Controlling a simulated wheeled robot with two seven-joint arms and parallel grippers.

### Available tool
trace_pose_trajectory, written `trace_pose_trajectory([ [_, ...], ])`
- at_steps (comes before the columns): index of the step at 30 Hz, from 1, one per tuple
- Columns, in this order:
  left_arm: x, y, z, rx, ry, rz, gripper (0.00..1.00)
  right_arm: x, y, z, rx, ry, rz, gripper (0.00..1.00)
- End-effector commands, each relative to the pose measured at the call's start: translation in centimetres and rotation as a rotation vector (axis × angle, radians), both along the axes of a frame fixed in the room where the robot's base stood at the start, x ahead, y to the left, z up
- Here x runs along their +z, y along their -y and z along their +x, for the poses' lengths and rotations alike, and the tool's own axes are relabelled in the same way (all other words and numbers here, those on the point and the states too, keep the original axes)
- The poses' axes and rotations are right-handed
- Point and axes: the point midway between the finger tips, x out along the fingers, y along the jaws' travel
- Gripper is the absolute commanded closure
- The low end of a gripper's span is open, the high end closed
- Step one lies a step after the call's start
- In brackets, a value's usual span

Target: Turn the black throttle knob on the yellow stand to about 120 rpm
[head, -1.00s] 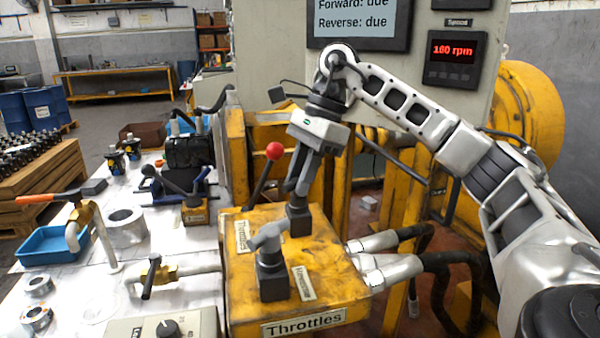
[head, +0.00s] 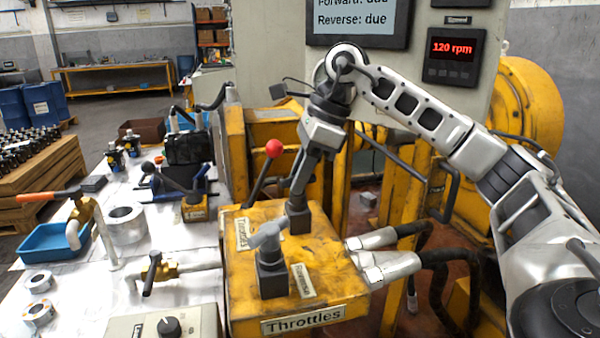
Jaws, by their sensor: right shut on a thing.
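The yellow stand (head: 235,285) marked "Throttles" is at the lower middle of the head view. Two throttles stand on its top. The rear throttle knob (head: 298,220) has a dark square base. My right gripper (head: 297,197) comes down from above and is shut on this rear knob, and its fingers hide most of the handle. The front throttle (head: 271,270), beside the "Reverse" label, has a grey T-shaped handle on a dark base and is free. The speed display (head: 453,48) reads 120 rpm in red. My left gripper is not in view.
A lever with a red ball (head: 274,150) rises just left of my right gripper. Pipe fittings (head: 385,267) and hoses are right of the stand. The bench at left holds a blue tray (head: 50,243), metal rings, valves and a grey box with a dial (head: 168,327).

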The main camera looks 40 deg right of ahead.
Motion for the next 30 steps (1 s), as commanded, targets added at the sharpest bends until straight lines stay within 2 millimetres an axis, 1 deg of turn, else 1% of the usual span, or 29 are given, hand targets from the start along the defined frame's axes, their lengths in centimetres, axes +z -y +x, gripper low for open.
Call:
trace_pose_trajectory([
  [4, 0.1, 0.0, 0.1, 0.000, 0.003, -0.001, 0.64, 0.0, 0.1, 0.0, 0.000, -0.001, -0.001, 0.98],
  [5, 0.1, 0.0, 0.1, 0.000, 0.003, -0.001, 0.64, 0.0, 0.1, 0.0, 0.000, -0.001, -0.001, 0.70],
  [6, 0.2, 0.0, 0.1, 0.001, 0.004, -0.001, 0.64, 0.0, 0.1, 0.0, 0.000, -0.001, -0.001, 0.59],
  [7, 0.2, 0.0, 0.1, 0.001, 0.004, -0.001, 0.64, 0.0, 0.1, 0.0, 0.000, -0.001, -0.001, 0.54],
  [16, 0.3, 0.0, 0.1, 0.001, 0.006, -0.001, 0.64, 0.2, 0.1, 0.0, 0.001, 0.000, 0.000, 0.54],
  [20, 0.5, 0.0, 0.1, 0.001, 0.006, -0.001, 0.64, 1.3, 0.4, -0.2, 0.001, 0.003, 0.001, 0.54],
  [23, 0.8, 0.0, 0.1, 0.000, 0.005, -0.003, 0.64, 3.0, 0.9, -0.6, 0.001, 0.005, 0.000, 0.54],
  [30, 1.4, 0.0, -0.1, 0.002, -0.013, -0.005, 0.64, 8.6, 2.7, -1.9, 0.001, 0.004, 0.002, 0.54],
])
